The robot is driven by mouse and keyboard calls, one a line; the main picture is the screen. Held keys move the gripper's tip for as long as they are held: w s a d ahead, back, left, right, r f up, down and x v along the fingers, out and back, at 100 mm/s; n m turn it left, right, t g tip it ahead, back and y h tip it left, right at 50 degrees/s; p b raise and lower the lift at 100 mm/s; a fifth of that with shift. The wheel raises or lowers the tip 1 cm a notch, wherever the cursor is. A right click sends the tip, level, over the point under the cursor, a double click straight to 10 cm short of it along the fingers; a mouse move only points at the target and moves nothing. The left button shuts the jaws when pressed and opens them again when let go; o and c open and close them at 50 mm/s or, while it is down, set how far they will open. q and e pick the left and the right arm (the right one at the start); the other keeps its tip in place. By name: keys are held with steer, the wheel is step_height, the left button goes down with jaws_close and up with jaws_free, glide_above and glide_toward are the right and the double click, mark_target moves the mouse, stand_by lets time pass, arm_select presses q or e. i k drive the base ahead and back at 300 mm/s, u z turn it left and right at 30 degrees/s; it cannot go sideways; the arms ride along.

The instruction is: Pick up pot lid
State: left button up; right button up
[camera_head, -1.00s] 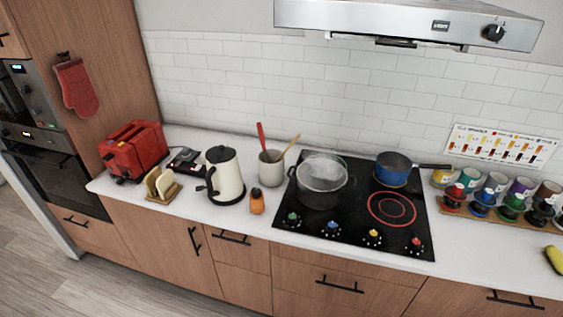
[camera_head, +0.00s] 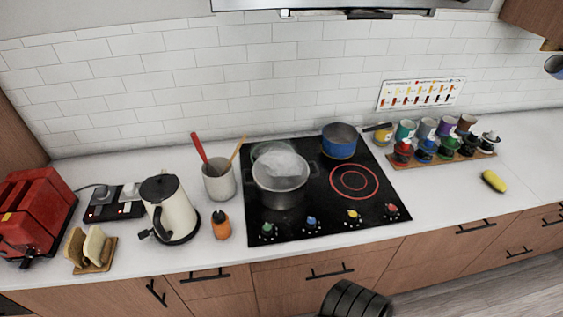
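A dark pot (camera_head: 281,190) stands on the left part of the black cooktop, with something whitish showing at its top. A clear round glass rim, apparently the pot lid (camera_head: 268,148), shows at the pot's back left edge. I cannot tell whether it rests on the pot or behind it. Neither gripper shows; only a dark ribbed piece, probably part of my arm, enters at the bottom edge.
A blue pan (camera_head: 340,141) stands at the cooktop's (camera_head: 325,215) back right. Left are a utensil crock (camera_head: 219,182), orange shaker (camera_head: 221,226), kettle (camera_head: 170,212) and red toaster (camera_head: 35,215). Right are a spice rack (camera_head: 440,160) and banana (camera_head: 494,181). A range hood hangs above.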

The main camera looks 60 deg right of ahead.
mark_target(279, 184)
steer(key=z, duration=0.55)
steer(key=i, duration=0.65)
steer(key=z, duration=0.75)
